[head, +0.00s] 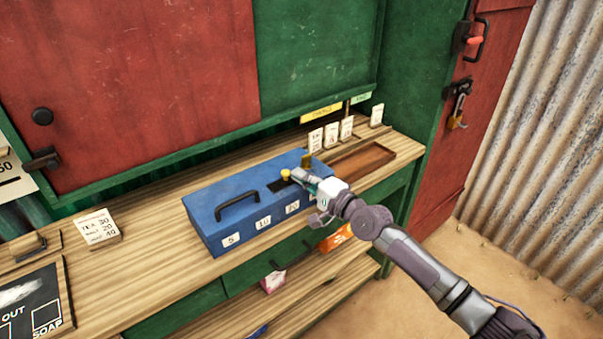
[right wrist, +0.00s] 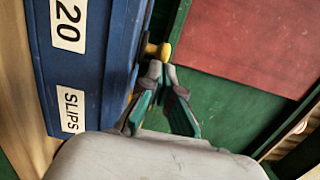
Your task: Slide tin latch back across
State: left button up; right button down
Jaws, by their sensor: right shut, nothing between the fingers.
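The blue cash tin (head: 215,200) sits on the wooden counter with a black handle on its lid and number labels on its front. A yellow latch knob (head: 286,174) shows at the dark slot on the tin's lid. In the right wrist view the yellow knob (right wrist: 158,50) stands out from the edge of the blue tin (right wrist: 110,70). My right gripper (head: 297,175) is shut and empty. Its fingertips (right wrist: 161,70) are right beside the knob; I cannot tell whether they touch it. My left gripper is not in view.
A wooden tray (head: 362,160) lies right of the tin, with small white price cards (head: 331,134) behind it. A price card (head: 97,227) stands to the left. The green cupboard (head: 320,60) rises behind the counter.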

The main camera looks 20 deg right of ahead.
aim_at(291, 192)
jog(key=a+p, duration=0.1)
jog(key=s+a+p, duration=0.1)
jog(key=a+p, duration=0.1)
jog(key=shift+s+r, duration=0.1)
jog(key=shift+r, duration=0.1)
jog(key=shift+a+f, duration=0.1)
jog(key=shift+f, duration=0.15)
